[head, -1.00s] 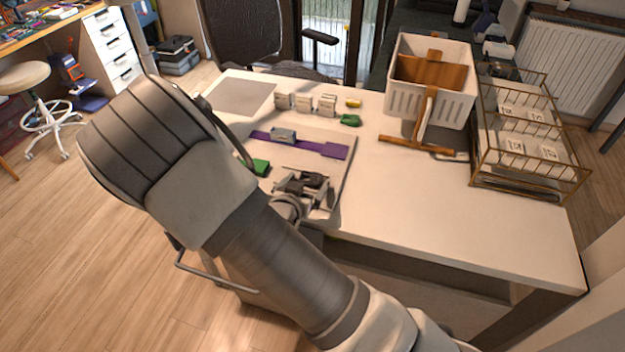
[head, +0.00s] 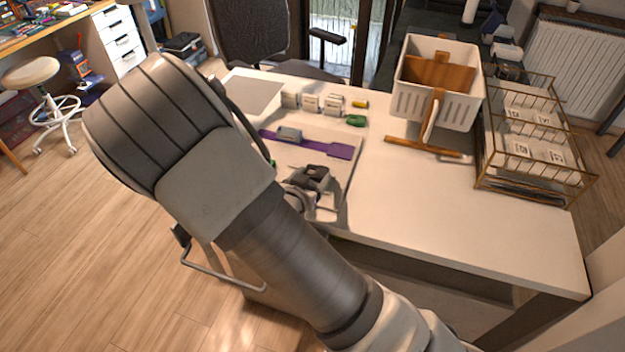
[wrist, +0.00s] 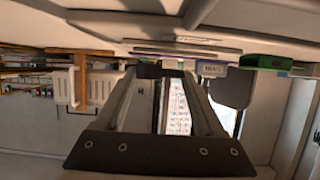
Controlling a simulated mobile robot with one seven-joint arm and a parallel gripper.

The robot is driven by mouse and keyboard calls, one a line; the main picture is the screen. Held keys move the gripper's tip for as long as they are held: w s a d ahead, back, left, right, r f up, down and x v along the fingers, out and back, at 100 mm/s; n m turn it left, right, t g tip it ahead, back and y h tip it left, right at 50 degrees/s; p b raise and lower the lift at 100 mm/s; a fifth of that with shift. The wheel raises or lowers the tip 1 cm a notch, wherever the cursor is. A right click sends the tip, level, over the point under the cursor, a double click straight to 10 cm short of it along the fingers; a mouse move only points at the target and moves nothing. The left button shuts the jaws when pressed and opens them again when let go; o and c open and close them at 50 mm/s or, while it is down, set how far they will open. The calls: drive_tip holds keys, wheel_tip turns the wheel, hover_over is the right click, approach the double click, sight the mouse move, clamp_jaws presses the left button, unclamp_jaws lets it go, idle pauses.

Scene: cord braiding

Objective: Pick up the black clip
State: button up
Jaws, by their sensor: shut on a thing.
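My gripper (head: 313,184) is over the front part of the pale board on the table. It is shut on the black clip (head: 315,173), a small dark piece between the fingertips. In the wrist view the two fingers of my gripper (wrist: 160,74) converge on the dark clip (wrist: 149,71), with the table surface seen upside down above it. The clip appears held off the board, though the exact gap is hard to tell. Part of the clip is hidden by the fingers.
A purple strap (head: 315,149) with a grey-blue clip (head: 289,134) lies on the board. Several pale blocks (head: 311,103) and a green clip (head: 356,120) stand behind. A white bin (head: 420,110) and wire rack (head: 535,185) stand right. The table's right front is clear.

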wheel_tip(320, 180, up, 2)
drive_tip(key=shift+r, duration=0.15)
drive_tip(key=s+d+r+p, duration=0.5)
drive_tip(key=d+r+p, duration=0.1)
drive_tip(key=d+p, duration=0.4)
drive_tip(key=shift+s+r+p, duration=0.15)
drive_tip(key=shift+r+p, duration=0.15)
drive_tip(key=shift+p, duration=0.6)
drive_tip(key=shift+d, duration=0.1)
